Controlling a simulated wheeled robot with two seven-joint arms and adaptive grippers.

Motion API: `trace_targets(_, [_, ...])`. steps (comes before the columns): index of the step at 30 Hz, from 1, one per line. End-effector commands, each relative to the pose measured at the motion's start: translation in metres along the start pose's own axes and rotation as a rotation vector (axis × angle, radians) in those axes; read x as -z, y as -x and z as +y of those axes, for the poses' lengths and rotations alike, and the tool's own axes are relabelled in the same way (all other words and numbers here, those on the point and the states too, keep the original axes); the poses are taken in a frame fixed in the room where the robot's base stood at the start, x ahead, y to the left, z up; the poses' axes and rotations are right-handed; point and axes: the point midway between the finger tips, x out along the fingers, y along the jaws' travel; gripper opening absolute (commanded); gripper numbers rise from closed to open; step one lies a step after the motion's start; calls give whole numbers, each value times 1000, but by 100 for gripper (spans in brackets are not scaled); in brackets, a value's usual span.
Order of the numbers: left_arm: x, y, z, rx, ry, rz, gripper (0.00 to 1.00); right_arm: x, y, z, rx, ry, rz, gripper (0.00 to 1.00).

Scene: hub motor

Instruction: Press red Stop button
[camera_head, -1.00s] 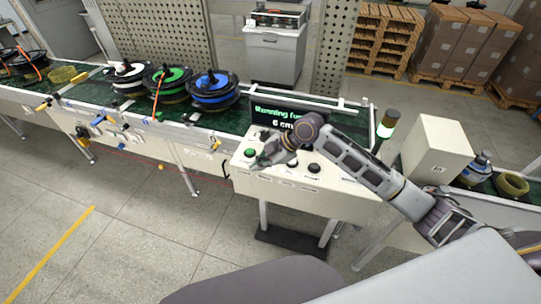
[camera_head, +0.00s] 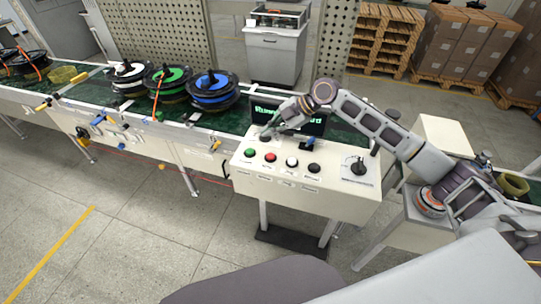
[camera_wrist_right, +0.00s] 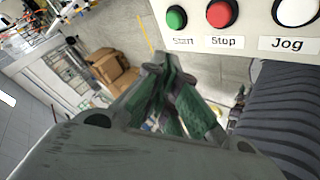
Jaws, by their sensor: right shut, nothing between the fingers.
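The red Stop button (camera_head: 270,157) is on the sloped white control panel (camera_head: 340,203), between the green Start button (camera_head: 250,152) and the white Jog button (camera_head: 292,161). The red Stop button (camera_wrist_right: 219,13) also shows at the top of the right wrist view, above its "Stop" label. My right gripper (camera_head: 266,136) is above the panel's back edge, behind the green and red buttons and apart from them. Its fingers (camera_wrist_right: 172,75) are shut and empty. My left gripper is not in view.
A screen (camera_head: 315,122) with green text stands behind the panel, partly hidden by my right arm. A black button (camera_head: 313,168) and a black joystick (camera_head: 358,168) are to the right. The conveyor (camera_head: 170,112) carries several wheel hubs (camera_head: 211,86).

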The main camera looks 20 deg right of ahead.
Motion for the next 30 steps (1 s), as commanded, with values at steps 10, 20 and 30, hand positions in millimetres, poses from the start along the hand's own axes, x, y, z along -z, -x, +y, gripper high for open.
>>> trace_targets(10, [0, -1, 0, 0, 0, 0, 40, 0, -1, -1, 0, -1, 0, 0])
trace_targets(20, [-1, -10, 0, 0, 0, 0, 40, -7, -10, -8, 0, -1, -1, 0])
trace_targets(30, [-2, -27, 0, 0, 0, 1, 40, -20, -27, -20, 1, -2, -1, 0])
